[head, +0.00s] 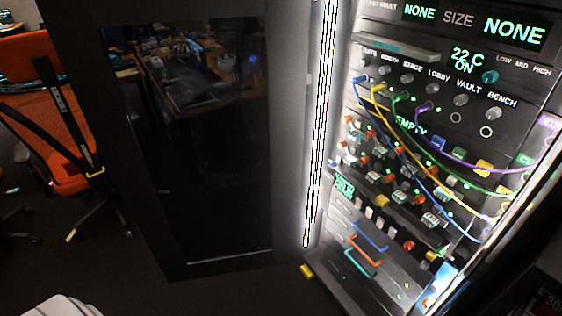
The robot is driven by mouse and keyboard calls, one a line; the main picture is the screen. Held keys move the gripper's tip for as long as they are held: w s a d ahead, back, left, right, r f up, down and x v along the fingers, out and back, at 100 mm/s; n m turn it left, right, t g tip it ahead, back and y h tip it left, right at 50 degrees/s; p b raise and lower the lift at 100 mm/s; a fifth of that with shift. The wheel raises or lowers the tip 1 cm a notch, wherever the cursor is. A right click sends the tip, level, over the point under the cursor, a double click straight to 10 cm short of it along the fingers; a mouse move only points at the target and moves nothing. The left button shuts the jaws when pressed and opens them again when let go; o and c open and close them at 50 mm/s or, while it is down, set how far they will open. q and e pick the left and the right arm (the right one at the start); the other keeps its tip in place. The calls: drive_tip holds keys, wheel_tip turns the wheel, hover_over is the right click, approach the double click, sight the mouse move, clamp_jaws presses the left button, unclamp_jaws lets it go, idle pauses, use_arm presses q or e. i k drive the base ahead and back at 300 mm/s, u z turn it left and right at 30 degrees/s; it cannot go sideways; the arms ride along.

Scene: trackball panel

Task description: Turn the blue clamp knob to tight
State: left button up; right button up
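A tall rack panel (400,52) stands at the right, tilted in the picture. I cannot pick out a knob marked as a clamp. A teal round knob (490,76) sits at the panel's upper right, beside a green "22 C ON" display (466,60). A small blue piece (438,143) sits lower, near the purple cable; I cannot tell whether it is a knob. No tight marking is readable. Neither of my grippers shows in the head view.
Blue, yellow, green and purple cables (468,164) hang across the panel. Coloured handles (362,256) sit low on it. A dark glossy cabinet door (205,150) stands left of it. An orange chair (40,110) stands at the far left. Dark floor (215,295) lies open in front.

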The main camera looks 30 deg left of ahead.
sight(333, 164)
drive_tip(key=u, duration=1.25)
drive_tip(key=i, duration=1)
drive_tip(key=z, duration=2.25)
